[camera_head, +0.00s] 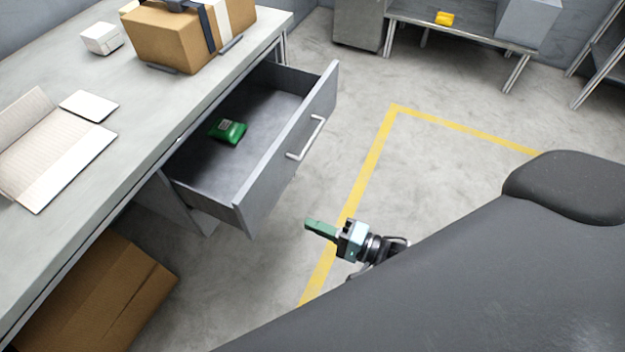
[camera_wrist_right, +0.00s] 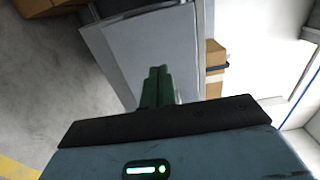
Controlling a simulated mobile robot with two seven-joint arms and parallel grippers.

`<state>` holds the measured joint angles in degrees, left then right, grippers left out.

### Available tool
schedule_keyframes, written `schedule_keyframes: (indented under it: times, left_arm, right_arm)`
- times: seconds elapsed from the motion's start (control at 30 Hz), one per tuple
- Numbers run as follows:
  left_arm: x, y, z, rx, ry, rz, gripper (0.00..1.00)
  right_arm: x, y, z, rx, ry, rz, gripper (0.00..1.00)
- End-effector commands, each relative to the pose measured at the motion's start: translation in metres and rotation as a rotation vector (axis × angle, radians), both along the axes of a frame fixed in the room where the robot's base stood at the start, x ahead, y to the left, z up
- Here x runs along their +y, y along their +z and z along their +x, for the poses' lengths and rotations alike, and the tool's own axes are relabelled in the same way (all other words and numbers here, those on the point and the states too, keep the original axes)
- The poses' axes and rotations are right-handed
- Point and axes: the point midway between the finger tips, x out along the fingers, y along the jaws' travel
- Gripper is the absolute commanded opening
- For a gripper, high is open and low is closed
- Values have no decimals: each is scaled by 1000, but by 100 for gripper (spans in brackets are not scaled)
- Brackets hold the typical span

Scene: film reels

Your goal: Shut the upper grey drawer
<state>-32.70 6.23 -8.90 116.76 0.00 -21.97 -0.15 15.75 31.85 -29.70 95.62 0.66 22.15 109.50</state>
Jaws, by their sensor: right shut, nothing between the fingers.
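The upper grey drawer (camera_head: 283,151) stands pulled out from under the desk in the head view. A silver bar handle (camera_head: 306,138) is on its front. A small green packet (camera_head: 228,130) lies inside it. My right gripper (camera_head: 308,223) is shut and empty, in front of the drawer's near end and apart from it in the head view. In the right wrist view its green fingers (camera_wrist_right: 158,84) are together, with a grey panel (camera_wrist_right: 160,45), which looks like the drawer front, beyond them. My left gripper is not in view.
Floor with yellow tape (camera_head: 372,160) is clear right of the drawer. A bench (camera_head: 460,34) stands behind.

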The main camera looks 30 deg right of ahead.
Motion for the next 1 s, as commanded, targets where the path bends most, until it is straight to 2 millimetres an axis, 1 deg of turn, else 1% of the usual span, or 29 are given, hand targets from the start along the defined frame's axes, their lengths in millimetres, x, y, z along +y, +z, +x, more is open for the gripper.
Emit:
schedule_keyframes:
  times: [0.03,0.1,0.3,0.5,0.7,1.0]
  left_arm:
    - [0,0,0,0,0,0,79]
    - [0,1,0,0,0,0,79]
    - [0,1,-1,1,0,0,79]
    - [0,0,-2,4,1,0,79]
    - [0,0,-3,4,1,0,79]
    - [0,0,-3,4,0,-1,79]
  right_arm:
    - [7,2,9,-3,0,2,0]
    - [15,2,19,-3,-1,2,0]
    - [38,1,49,-2,-1,3,0]
    - [58,1,74,-1,0,1,0]
    - [69,0,88,0,0,0,0]
    - [71,0,91,1,0,-1,0]
